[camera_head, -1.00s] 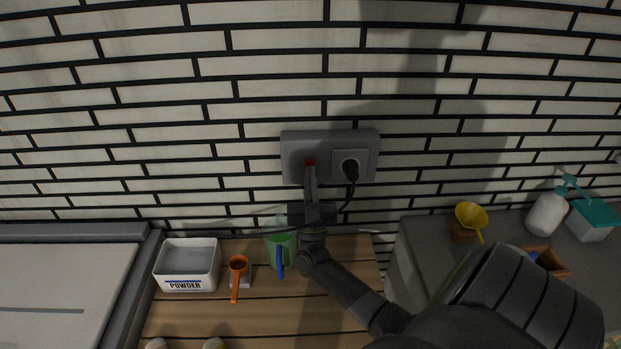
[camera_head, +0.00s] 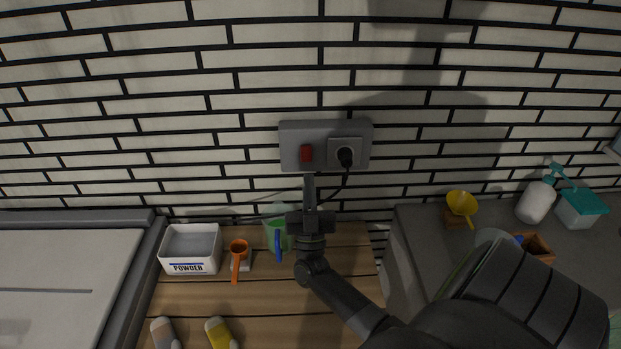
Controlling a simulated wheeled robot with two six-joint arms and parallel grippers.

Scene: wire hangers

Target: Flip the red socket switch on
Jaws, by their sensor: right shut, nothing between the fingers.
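The red switch (camera_head: 306,153) sits on the left part of a grey wall socket box (camera_head: 324,127) on the brick wall. A black plug (camera_head: 346,157) is in the socket at the right of the box. My right gripper (camera_head: 310,179) is shut and empty, with its fingers pointing up just below the switch. It looks apart from the switch, which is now uncovered. I cannot tell from this angle which way the switch is tipped. My left gripper is not in view.
On the wooden counter stand a white powder box (camera_head: 191,249), an orange scoop (camera_head: 238,256) and a green cup (camera_head: 280,234) close to my right gripper. A yellow funnel (camera_head: 461,204), a white pump bottle (camera_head: 536,202) and a teal-lidded box (camera_head: 580,208) stand at right. A black cable hangs from the plug.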

